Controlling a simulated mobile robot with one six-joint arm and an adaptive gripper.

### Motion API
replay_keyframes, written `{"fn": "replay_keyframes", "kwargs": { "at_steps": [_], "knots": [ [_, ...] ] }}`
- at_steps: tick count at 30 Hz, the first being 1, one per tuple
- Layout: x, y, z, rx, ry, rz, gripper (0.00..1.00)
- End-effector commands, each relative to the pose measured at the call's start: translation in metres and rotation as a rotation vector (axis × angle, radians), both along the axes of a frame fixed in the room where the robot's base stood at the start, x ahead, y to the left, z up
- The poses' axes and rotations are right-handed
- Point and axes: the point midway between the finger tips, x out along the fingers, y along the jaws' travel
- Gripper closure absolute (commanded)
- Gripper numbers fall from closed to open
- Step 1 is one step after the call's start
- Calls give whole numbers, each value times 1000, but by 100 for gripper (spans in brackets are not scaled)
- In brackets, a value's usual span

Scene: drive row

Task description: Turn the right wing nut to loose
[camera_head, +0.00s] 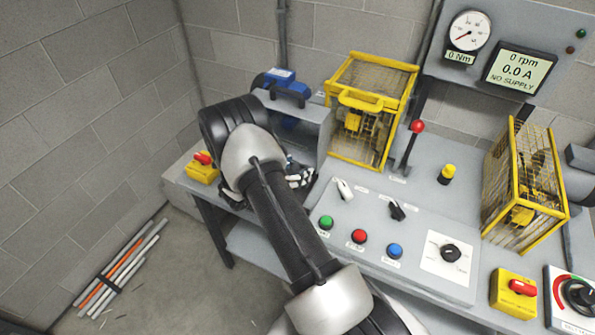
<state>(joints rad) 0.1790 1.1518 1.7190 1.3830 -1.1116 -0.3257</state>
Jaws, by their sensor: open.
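I cannot make out a wing nut in the head view; the area behind my arm is hidden. My gripper (298,177) shows only in part, as dark and silvery pieces beside my forearm, near the grey housing with a black handle (288,95). My arm covers the rest of it. Its fingertips are not clear, and I see nothing held in it.
The sloped panel has a white toggle (343,189), a black switch (397,211), several push buttons and a dial (450,253). Rods (122,268) lie on the floor.

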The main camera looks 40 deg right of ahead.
Motion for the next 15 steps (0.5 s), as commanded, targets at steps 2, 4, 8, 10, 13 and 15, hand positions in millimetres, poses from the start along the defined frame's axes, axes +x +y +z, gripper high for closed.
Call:
{"fn": "replay_keyframes", "kwargs": {
  "at_steps": [2,4,8,10,13,15],
  "knots": [
    [0,-6,-3,0,0,-1,33],
    [1,-9,-4,0,-1,-1,33],
    [1,-10,-4,0,0,0,33],
    [1,-10,-4,0,0,0,33],
    [1,-9,-4,0,0,0,34],
    [1,-9,-4,0,0,0,39]
  ]
}}
